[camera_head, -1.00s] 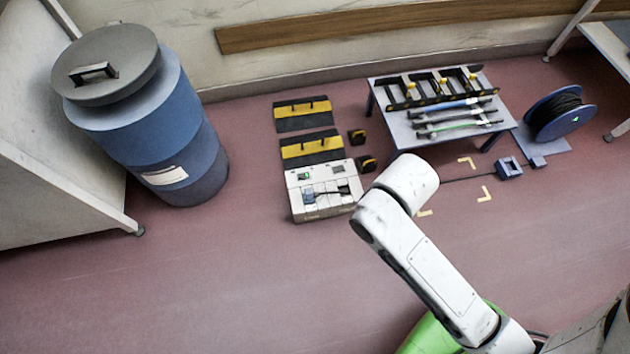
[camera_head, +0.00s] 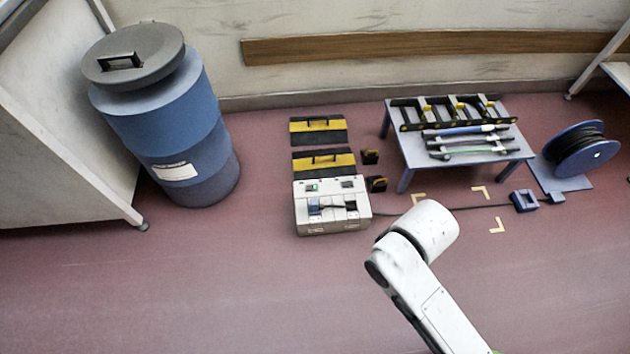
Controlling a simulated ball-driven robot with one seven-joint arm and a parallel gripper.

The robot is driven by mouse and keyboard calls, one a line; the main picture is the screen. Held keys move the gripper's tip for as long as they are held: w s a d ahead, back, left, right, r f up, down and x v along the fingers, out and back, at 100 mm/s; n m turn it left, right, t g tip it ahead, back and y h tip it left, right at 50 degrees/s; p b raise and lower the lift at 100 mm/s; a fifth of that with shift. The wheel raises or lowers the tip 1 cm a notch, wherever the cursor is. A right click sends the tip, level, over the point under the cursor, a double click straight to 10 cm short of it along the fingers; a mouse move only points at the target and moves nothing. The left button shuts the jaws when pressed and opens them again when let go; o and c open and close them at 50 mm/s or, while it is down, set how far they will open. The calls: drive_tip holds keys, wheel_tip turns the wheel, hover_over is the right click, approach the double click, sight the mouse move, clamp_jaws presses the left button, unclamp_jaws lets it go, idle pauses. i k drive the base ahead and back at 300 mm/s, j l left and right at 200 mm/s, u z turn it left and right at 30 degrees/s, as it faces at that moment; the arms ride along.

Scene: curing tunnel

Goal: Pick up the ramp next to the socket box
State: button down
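Two black-and-yellow ramps with dark handles lie flat on the floor. The nearer ramp (camera_head: 336,162) lies just behind the white socket box (camera_head: 312,221), very close to it. The farther ramp (camera_head: 309,125) lies behind that, with a floor gap between them. The socket box has dark sockets and a blue plug on top. White links of my arm show at the lower right, in front of and to the right of the box. My gripper is not in view.
Two small black-and-yellow blocks (camera_head: 370,157) sit right of the nearer ramp. A blue table (camera_head: 407,150) with tools stands behind right. A cable runs from the box toward a blue connector (camera_head: 523,201) near a cable reel (camera_head: 580,150). A blue drum (camera_head: 190,135) stands left. Front-left floor is clear.

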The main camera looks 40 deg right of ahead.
sight(333, 163)
drive_tip(key=i+l+z, duration=0.15)
drive_tip(key=i+z, duration=0.25)
drive_tip(key=i, duration=0.15)
drive_tip(key=i+z, duration=0.35)
drive_tip(key=i, duration=0.2)
drive_tip(key=i+j+z, duration=0.15)
drive_tip(key=i+z, duration=0.25)
drive_tip(key=i, duration=0.15)
